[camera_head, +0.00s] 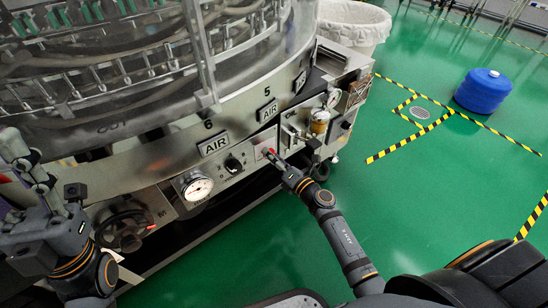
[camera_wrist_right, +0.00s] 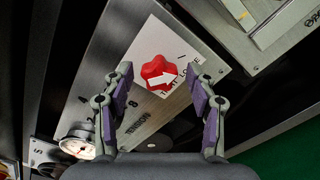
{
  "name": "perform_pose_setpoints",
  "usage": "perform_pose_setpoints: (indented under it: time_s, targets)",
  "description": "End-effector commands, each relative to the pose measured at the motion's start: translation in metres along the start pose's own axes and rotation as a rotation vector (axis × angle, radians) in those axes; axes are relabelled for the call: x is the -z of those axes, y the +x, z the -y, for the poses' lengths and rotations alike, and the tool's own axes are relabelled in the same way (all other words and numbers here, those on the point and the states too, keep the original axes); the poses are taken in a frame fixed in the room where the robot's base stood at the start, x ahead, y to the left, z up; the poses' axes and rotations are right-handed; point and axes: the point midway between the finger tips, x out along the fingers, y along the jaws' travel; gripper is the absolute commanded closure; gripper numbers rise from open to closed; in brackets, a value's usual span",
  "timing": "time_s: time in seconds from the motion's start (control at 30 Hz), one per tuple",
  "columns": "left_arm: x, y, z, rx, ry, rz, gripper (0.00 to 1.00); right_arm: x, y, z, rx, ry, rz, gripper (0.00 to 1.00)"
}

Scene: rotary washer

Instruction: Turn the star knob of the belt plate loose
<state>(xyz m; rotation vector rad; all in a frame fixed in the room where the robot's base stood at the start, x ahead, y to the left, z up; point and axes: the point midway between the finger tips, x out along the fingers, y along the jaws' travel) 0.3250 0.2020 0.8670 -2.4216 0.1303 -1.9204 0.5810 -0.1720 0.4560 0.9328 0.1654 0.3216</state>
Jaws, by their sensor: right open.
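My right gripper (camera_wrist_right: 157,86) is open. Its two purple-padded fingers stand left and right of the knob, with gaps showing on both sides; I cannot tell how deep they reach. My left gripper (camera_head: 24,165) is raised at the left edge of the head view, away from the knob; its jaw state is unclear.
A gauge (camera_head: 194,186) and a black dial (camera_head: 233,164) sit left of the knob. A valve unit with a yellowish cup (camera_head: 319,122) is close on its right. The washer's clear guard (camera_head: 120,75) rises above. Green floor to the right is open, with a blue drum (camera_head: 482,91).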

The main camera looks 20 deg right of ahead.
Motion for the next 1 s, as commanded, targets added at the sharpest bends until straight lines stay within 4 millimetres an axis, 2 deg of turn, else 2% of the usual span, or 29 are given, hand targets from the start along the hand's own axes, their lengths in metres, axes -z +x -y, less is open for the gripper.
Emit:
perform_pose_setpoints:
  time_s: [0.17, 0.27, 0.4, 0.6, 0.8, 1.0]
  targets:
    - [0.001, 0.0, 0.0, 0.002, -0.001, 0.0, 0.6, 0.0, -0.012, 0.001, 0.002, -0.002, -0.001, 0.43]
    - [0.001, 0.0, 0.0, 0.002, 0.0, 0.0, 0.6, 0.001, -0.034, 0.001, 0.003, -0.002, -0.003, 0.43]
    - [0.0, 0.0, 0.0, 0.001, 0.0, 0.0, 0.6, 0.002, -0.072, 0.001, 0.003, -0.001, -0.006, 0.43]
    - [0.0, 0.0, 0.0, 0.001, 0.0, 0.001, 0.6, 0.001, -0.106, 0.001, 0.001, -0.002, -0.003, 0.43]
    - [0.0, 0.0, 0.0, 0.001, 0.0, 0.001, 0.6, 0.0, -0.119, 0.0, 0.0, 0.0, -0.001, 0.43]
    - [0.0, 0.0, 0.0, 0.001, 0.0, 0.001, 0.6, 0.0, -0.12, 0.0, 0.0, 0.0, 0.0, 0.43]
